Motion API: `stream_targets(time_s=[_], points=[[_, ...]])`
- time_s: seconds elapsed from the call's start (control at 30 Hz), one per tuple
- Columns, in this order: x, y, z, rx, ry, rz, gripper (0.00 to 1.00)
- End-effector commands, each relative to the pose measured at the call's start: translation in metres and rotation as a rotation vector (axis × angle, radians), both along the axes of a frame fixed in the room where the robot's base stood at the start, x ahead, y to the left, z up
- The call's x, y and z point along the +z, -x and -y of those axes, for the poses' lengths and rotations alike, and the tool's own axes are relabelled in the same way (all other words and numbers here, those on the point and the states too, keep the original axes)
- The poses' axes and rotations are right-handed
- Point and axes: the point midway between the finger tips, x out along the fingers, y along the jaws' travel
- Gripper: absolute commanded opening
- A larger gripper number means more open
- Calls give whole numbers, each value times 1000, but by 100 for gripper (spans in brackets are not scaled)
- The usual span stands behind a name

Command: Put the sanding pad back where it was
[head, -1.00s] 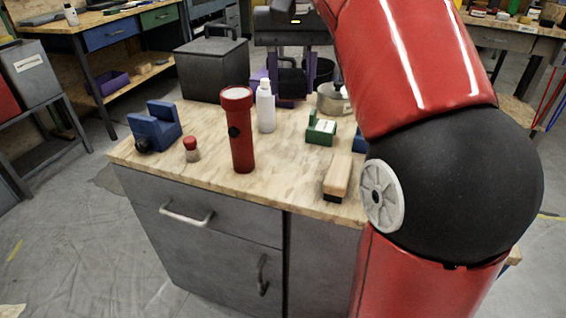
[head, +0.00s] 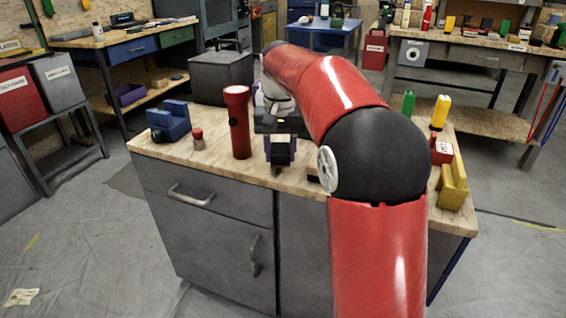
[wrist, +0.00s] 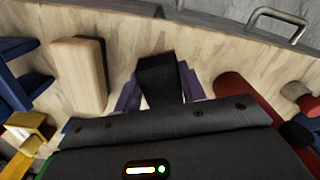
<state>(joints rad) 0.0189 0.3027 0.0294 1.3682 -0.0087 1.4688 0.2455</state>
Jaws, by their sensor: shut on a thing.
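The sanding pad appears to be the dark block (wrist: 160,78) between the purple fingers of my gripper (wrist: 158,95) in the wrist view. My gripper is shut on it. In the head view, the gripper (head: 280,158) holds the dark pad (head: 280,142) near the front edge of the workbench (head: 222,165), just right of the red flashlight (head: 238,125). I cannot tell whether the pad touches the bench top. Bare wood shows around the pad in the wrist view.
A wooden-backed brush (wrist: 80,75) lies left of the gripper in the wrist view; the red flashlight (wrist: 250,100) is right. A blue vise-like block (head: 168,121) and a red-capped piece (head: 198,139) stand farther left. A yellow block (head: 453,190) sits right. My arm hides the bench middle.

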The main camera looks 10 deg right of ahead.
Motion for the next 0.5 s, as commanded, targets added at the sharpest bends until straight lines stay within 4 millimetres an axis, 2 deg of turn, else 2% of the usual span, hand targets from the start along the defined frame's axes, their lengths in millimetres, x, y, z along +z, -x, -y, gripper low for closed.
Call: stream_targets(time_s=[0.03, 0.07, 0.43, 0.47, 0.5], points=[[-16, -2, -1, 0, 0, -2, 19], [-18, -2, -1, 0, 0, -2, 19], [-19, -3, -1, 0, 1, -2, 19], [-19, -3, -1, 0, 1, -2, 42], [-19, -3, -1, 0, 0, -1, 47]])
